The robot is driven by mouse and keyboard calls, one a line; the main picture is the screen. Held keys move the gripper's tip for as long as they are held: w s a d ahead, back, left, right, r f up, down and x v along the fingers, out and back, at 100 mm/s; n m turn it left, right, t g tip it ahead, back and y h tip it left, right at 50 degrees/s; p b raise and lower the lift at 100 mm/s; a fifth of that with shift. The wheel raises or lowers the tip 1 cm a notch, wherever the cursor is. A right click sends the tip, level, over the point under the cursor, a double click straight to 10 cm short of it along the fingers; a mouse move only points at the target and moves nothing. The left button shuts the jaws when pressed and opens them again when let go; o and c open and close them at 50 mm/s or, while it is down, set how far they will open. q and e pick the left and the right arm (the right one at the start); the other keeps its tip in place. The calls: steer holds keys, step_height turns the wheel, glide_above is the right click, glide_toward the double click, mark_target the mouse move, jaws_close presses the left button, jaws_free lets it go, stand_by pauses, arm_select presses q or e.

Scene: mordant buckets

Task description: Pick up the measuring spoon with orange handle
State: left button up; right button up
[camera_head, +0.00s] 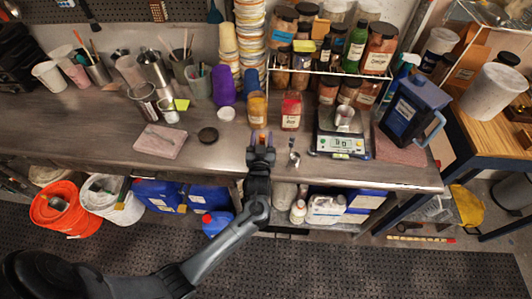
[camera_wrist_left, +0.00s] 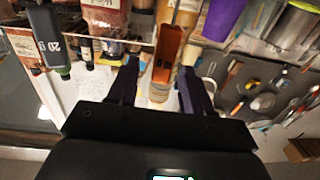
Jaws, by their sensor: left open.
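My left gripper (camera_head: 260,138) is open, above the front part of the grey workbench (camera_head: 110,150), in front of an orange-filled jar (camera_head: 257,108). In the left wrist view, a narrow orange shape (camera_wrist_left: 168,52) shows between the spread fingers of this gripper (camera_wrist_left: 160,85). I cannot tell whether it is a spoon handle or the jar, and no grip on it shows. A small metal spoon-like piece (camera_head: 293,157) lies on the bench right of the gripper. Its handle colour is too small to tell. My right gripper is not in view.
A red-filled jar (camera_head: 291,110) stands right of the orange one. A scale (camera_head: 341,143) and a blue pitcher (camera_head: 408,110) stand farther right. The bench's left front is mostly clear.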

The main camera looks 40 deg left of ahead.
arm_select(q)
steer(key=shift+w+a, duration=0.35)
steer(key=shift+w, duration=0.1)
steer(key=shift+c, duration=0.5)
jaws_close()
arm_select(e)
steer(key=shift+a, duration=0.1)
